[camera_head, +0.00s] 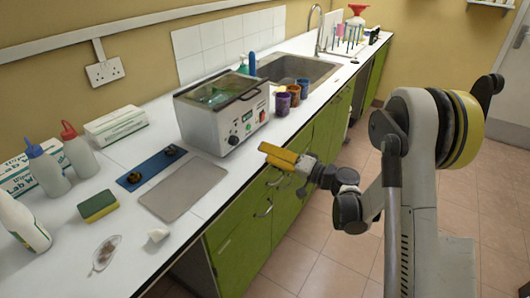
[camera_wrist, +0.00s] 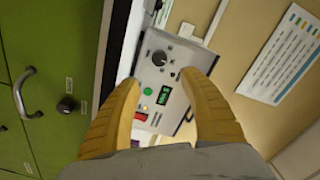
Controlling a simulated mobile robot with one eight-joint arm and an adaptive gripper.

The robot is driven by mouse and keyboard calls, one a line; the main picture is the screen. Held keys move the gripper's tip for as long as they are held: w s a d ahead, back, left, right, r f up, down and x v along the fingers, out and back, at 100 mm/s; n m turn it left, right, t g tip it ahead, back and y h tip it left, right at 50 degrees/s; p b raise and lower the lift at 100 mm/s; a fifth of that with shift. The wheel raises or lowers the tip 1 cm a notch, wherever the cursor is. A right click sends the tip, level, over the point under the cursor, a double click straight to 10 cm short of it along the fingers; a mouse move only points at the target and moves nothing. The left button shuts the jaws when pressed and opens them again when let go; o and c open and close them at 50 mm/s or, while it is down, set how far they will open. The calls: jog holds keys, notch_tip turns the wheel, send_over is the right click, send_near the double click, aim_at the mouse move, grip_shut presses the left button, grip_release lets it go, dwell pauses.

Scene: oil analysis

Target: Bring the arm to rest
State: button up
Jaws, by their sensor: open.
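My gripper (camera_head: 281,157) has yellow fingers and hangs in the air in front of the counter's front edge. In the head view it is to the right of and a little below the white bath device (camera_head: 222,110). In the wrist view my gripper (camera_wrist: 163,88) shows two yellow fingers spread apart with nothing between them. The device's control panel (camera_wrist: 157,80), with a knob, a green display and a red switch, shows beyond the fingertips, apart from them.
Green cabinets (camera_head: 245,240) with handles stand below the counter. Coloured cups (camera_head: 283,102) stand by the sink (camera_head: 297,70). Floor (camera_head: 310,250) is open.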

jog(key=s+r+n+g+h, duration=0.1)
jog(key=s+r+g+h, duration=0.15)
jog(key=s, duration=0.45)
jog(key=s+r+g+h, duration=0.1)
jog(key=s+r+h, duration=0.3)
jog(key=s, duration=0.2)
jog(key=s+d+h, duration=0.4)
jog(key=s+d, duration=0.2)
jog(key=s, duration=0.3)
jog(key=s+d+h, duration=0.3)
jog(key=s+d, duration=0.3)
jog(key=s, duration=0.4)
jog(key=shift+f+n+h, duration=0.3)
jog(key=shift+f+h, duration=0.05)
jog(key=shift+f, duration=0.1)
